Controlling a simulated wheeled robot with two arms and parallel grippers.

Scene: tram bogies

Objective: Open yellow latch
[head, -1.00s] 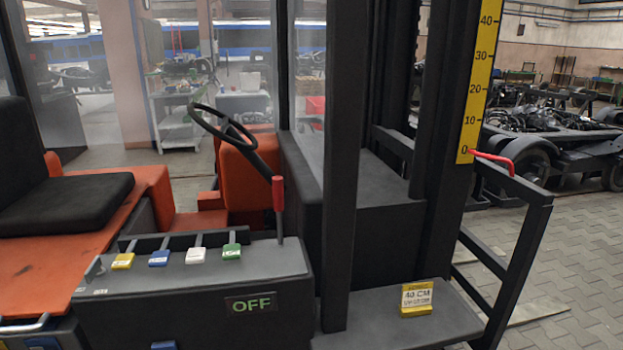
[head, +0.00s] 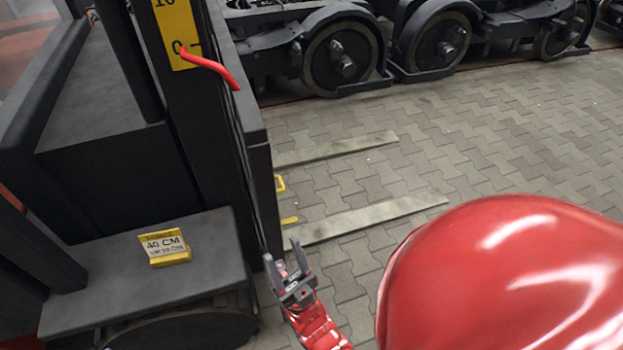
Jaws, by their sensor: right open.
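A small yellow loop-shaped part (head: 281,183) sticks out past the right edge of the dark forklift frame, just above the floor in the picture. A second yellow part (head: 289,221), like a short bar, shows below it. Either may be the yellow latch; I cannot tell which, and the frame may hide the rest of them. My right gripper (head: 283,250) is open and empty, its fingers pointing up the picture, below the yellow bar and apart from it in the picture. My left gripper is not in view.
The forklift's dark mast carries a yellow scale (head: 177,30) with a red pointer (head: 212,68). A yellow 40 CM sign (head: 165,247) stands on its black step. Two flat forks (head: 370,218) reach right over the paving. Wheeled bogies (head: 345,55) stand behind; paving between is clear.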

